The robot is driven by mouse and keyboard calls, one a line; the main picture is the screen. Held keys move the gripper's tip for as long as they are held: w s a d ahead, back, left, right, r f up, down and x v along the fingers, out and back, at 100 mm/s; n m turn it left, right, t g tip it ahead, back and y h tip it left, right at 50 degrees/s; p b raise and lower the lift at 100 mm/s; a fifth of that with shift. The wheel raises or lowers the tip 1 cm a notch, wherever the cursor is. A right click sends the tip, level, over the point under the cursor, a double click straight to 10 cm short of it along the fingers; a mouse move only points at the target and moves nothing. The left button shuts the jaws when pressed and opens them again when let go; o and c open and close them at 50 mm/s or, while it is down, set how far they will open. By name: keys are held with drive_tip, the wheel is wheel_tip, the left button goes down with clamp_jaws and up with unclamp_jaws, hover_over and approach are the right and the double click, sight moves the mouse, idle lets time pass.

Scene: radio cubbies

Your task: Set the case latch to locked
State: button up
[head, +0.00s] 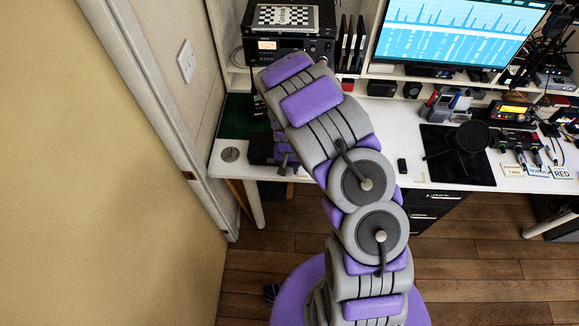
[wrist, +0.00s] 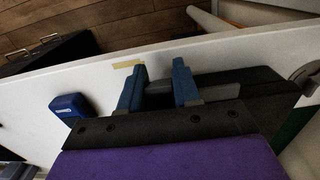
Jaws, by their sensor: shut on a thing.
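A dark case (wrist: 255,82) lies on the white desk, seen beyond my gripper in the wrist view. In the head view the case (head: 261,148) shows at the desk's left front, partly hidden by my arm. My gripper (wrist: 160,78) has its two blue fingers pointing at the case's near side, with a small gap between them. A grey piece, which I take for the case latch (wrist: 158,88), sits between the fingers. Its exact position, locked or not, cannot be made out.
A blue box-shaped item (wrist: 72,107) lies on the desk left of my fingers. A yellowish strip (wrist: 128,64) lies near the desk edge. In the head view a black mat (head: 455,165), a monitor (head: 455,35) and a radio (head: 290,48) occupy the desk and shelves.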

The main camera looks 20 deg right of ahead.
drive_tip(key=shift+w+r+g+p, duration=0.25)
drive_tip(key=shift+g+p, duration=0.15)
drive_tip(key=shift+p, duration=0.15)
drive_tip(key=shift+w+g+y, duration=0.1)
drive_tip(key=shift+g+y, duration=0.3)
drive_tip(key=shift+w+d+g, duration=0.1)
drive_tip(key=shift+w+g, duration=0.05)
drive_tip(key=shift+g, duration=0.25)
drive_tip(key=o, duration=0.7)
drive_tip(key=shift+r, duration=0.1)
drive_tip(key=p+v, duration=0.3)
drive_tip(key=v, duration=1.4)
drive_tip(key=shift+w, duration=0.2)
